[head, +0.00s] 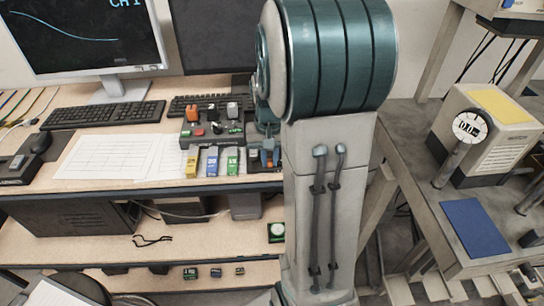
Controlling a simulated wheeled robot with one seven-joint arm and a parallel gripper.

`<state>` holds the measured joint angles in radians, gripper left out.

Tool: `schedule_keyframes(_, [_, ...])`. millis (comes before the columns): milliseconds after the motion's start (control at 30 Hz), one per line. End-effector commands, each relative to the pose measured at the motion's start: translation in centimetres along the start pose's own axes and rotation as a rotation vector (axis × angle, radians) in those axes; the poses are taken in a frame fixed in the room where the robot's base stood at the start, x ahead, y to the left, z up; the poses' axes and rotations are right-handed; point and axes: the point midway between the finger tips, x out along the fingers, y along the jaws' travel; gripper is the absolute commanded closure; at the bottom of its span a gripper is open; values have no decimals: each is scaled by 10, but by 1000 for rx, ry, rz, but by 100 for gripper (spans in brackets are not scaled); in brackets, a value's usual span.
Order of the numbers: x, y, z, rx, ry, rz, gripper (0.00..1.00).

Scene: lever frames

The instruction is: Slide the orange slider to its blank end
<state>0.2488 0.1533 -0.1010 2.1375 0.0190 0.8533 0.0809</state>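A grey control box (212,129) stands on the desk, left of my arm. An orange block (192,114) sits at its upper left, beside a dark block (213,113) and a white block (232,110). It looks like the orange slider, but its track and blank end are too small to make out. My large arm link covers the desk to the right. My gripper (267,142) seems to be just right of the box, mostly hidden behind the arm. Small blue and orange parts show there, and its fingers cannot be made out.
Yellow, blue and green labelled blocks (212,162) stand at the box's front. Keyboards (104,114), paper sheets (105,156) and a monitor (82,35) are to the left. A side bench (415,125) at right holds a gauge device (485,135) and a blue pad (475,228).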

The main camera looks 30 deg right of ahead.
Motion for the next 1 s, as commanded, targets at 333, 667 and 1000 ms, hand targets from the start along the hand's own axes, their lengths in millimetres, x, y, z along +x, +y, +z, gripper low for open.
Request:
schedule_keyframes(333, [-1,-3,0,-5,2,-3,64])
schedule_keyframes(667, [-3,-3,1,-5,0,-3,64])
schedule_keyframes(1000, [-35,-3,0,-7,5,-4,64])
